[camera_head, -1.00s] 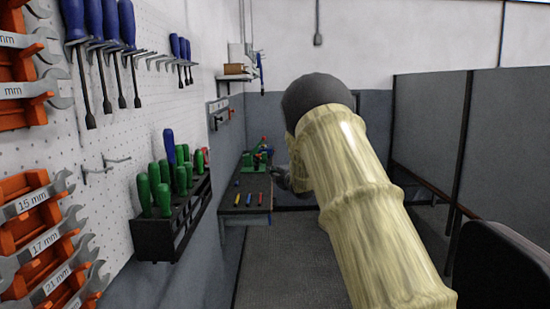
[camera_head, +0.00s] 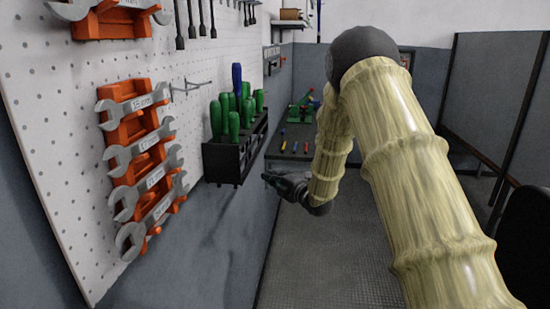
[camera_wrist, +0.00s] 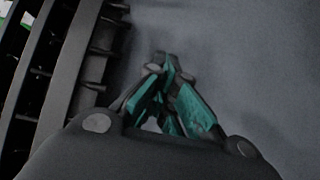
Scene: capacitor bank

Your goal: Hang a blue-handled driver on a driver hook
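A blue-handled driver (camera_head: 237,76) stands upright in a black wall bin (camera_head: 226,166), among several green-handled drivers (camera_head: 234,124). Only its handle shows; the shaft is hidden. Shafts of hanging drivers (camera_head: 201,18) show at the top of the head view, with their handles and hooks cut off. My gripper (camera_head: 272,179) is low, to the right of and below the bin, and looks empty. In the wrist view its teal-padded fingers (camera_wrist: 172,82) lean close together, and their gap is unclear. The dark slotted bin (camera_wrist: 75,65) is left of them.
An empty two-prong hook (camera_head: 190,88) is on the white pegboard (camera_head: 75,110), left of the bin. Orange racks with wrenches (camera_head: 140,150) hang further left. A workbench (camera_head: 300,150) with small tools stands behind. Grey partitions (camera_head: 490,90) are at right.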

